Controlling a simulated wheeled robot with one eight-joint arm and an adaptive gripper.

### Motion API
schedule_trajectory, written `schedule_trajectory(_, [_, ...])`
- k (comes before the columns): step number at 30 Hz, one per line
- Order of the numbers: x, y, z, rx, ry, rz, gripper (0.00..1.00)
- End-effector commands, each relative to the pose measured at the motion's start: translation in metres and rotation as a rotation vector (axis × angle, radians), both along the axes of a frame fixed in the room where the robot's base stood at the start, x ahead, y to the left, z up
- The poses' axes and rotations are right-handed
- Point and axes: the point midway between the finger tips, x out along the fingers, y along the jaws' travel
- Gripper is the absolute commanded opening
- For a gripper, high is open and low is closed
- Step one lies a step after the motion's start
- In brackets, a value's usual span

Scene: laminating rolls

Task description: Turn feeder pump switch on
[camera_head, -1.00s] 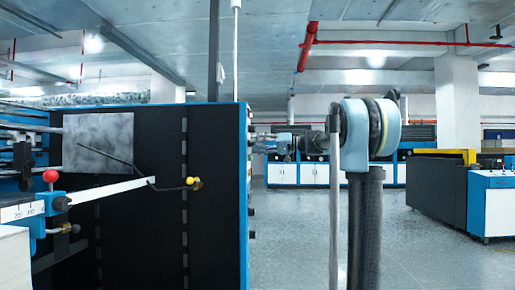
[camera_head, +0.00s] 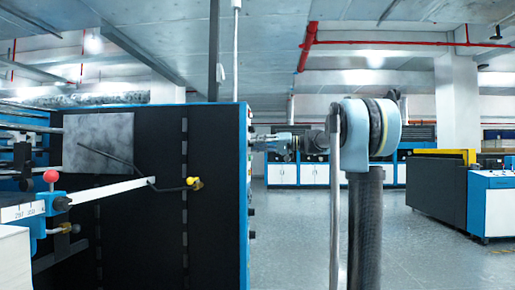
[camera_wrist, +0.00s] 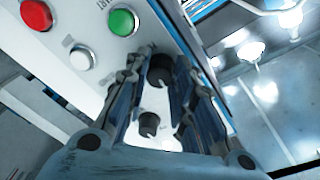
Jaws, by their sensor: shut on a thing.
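In the wrist view a light control panel carries two black rotary knobs. The upper black knob (camera_wrist: 160,72) sits between my gripper's fingers (camera_wrist: 165,78), near their tips, and the fingers are shut on it. A lower black knob (camera_wrist: 149,123) also shows between the fingers, nearer the palm. No readable label shows which one is the feeder pump switch. In the head view my gripper (camera_head: 258,141) reaches the right side of the blue-edged machine (camera_head: 245,200); its panel face and the knobs are hidden there.
A red button (camera_wrist: 36,14), a green button (camera_wrist: 122,21) and a white button (camera_wrist: 83,56) sit on the panel beside the fingers. In the head view a yellow-tipped rod (camera_head: 193,183) is on the machine's dark side. Open floor (camera_head: 290,225) lies right of the machine.

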Motion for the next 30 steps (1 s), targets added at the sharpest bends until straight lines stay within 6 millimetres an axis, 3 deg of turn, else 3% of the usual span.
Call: schedule_trajectory(30, [0.0013,-0.0009,0.0002,0.023,0.841,-0.004,0.00])
